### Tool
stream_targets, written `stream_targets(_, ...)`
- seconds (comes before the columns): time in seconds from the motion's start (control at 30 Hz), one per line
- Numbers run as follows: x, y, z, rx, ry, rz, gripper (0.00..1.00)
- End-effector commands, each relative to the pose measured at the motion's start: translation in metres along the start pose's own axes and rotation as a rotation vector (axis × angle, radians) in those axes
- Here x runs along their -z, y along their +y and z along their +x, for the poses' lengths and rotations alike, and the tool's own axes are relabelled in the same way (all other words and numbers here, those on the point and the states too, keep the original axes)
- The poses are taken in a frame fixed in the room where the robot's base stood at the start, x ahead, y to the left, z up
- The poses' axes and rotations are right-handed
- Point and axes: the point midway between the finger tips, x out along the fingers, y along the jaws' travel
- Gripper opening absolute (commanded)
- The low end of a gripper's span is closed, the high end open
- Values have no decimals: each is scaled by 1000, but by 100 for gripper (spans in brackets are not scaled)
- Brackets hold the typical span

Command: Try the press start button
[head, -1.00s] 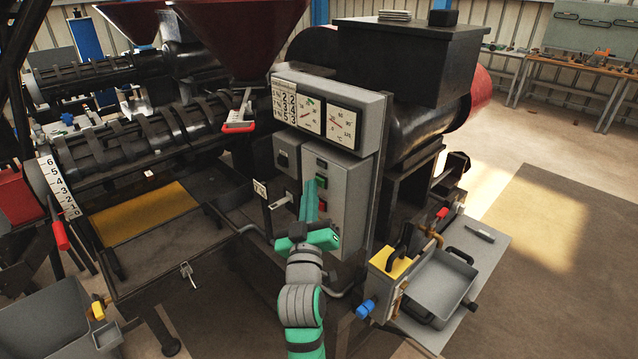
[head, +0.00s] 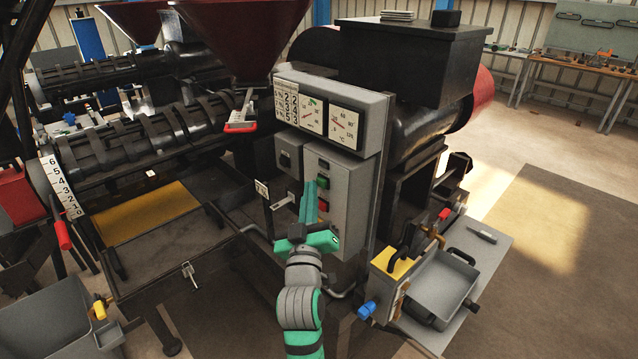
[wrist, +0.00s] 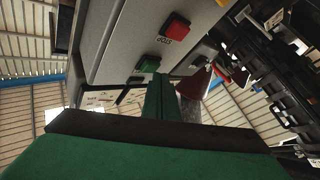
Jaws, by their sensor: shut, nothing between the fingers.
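The grey control box (head: 345,200) stands on the front of the press below the gauges. It carries a green button (head: 322,182) and, under it, a red button (head: 323,205). In the wrist view the green button (wrist: 148,64) is close beside my fingertips, and the red button (wrist: 177,26), labelled STOP, is farther off. My gripper (head: 311,184) is shut and empty, its green fingers pointing at the box. The fingertips are at about the height of the green button, slightly left of it in the head view. I cannot tell whether they touch the box.
A gauge panel (head: 376,105) juts out above the box. A smaller switch box (head: 288,158) and a lever (head: 283,202) are to its left. A side table (head: 482,262) with a grey tray (head: 440,285) stands at the right. Open floor (head: 540,225) lies beyond it.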

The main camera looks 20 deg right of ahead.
Motion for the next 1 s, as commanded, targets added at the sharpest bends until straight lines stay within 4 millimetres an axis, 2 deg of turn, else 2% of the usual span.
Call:
stream_targets(0.57,9,-10,-9,7,5,3,0)
stream_targets(1.0,25,-25,-34,1,2,1,0)
